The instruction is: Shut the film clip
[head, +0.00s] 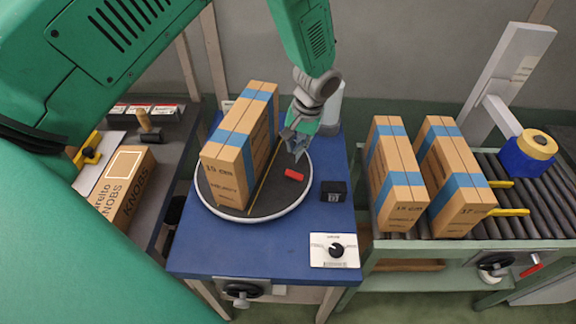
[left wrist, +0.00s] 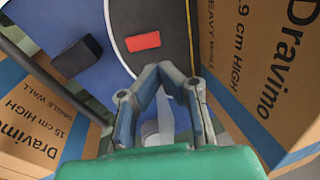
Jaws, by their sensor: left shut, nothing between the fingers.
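A small red piece (head: 294,175) lies flat on the dark turntable (head: 285,204), right of the box there; it may be the film clip, but I cannot tell whether it is open or shut. It also shows in the left wrist view (left wrist: 143,41), beyond my fingers. My left gripper (head: 294,150) is over the back right of the turntable, just behind the red piece and apart from it in the picture. In the left wrist view its fingertips (left wrist: 160,70) are together and hold nothing. My right gripper is not in view.
A tall blue-taped box (head: 232,160) stands on the turntable, close left of my gripper. A black block (head: 333,191) and a white dial panel (head: 334,250) are on the blue table. Two boxes (head: 397,180) stand on the roller conveyor (head: 540,205) at right.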

